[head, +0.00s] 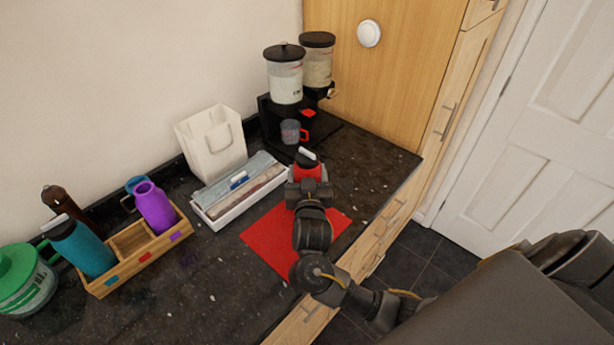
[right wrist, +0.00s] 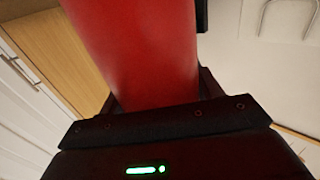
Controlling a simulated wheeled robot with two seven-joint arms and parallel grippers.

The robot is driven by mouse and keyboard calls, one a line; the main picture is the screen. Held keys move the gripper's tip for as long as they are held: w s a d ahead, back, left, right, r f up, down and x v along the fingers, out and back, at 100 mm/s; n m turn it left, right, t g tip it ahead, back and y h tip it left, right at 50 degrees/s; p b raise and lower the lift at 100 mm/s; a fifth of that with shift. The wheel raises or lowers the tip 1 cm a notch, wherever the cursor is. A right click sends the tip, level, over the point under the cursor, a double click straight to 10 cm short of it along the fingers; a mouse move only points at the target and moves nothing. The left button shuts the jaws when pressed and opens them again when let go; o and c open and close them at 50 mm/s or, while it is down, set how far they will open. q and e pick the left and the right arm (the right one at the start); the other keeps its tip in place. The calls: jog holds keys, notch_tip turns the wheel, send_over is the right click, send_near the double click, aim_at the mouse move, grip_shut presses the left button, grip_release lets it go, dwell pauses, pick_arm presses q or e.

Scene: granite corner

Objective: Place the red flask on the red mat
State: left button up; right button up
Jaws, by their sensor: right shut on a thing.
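The red flask (head: 307,170) with a black and white top is in my right gripper (head: 308,186), near the far end of the red mat in the head view. In the right wrist view the red flask (right wrist: 140,50) fills the space between the fingers of my right gripper (right wrist: 155,95), which is shut on it. The red mat (head: 268,243) lies flat on the dark counter, and my right arm covers part of it. I cannot tell whether the flask's bottom touches anything, because my gripper and arm hide it. My left gripper is not in view.
A wooden crate (head: 164,249) with purple and teal flasks stands at the left, beside a green-lidded jar (head: 22,280). A white tray (head: 233,214) with packets borders the mat. A white bag (head: 211,146) and a dispenser (head: 287,80) with a cup stand behind.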

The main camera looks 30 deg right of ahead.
jog(key=shift+f, duration=0.15)
jog(key=o, duration=1.3)
jog(key=shift+o, duration=0.2)
jog(key=b+v, duration=0.2)
jog(key=v, duration=1)
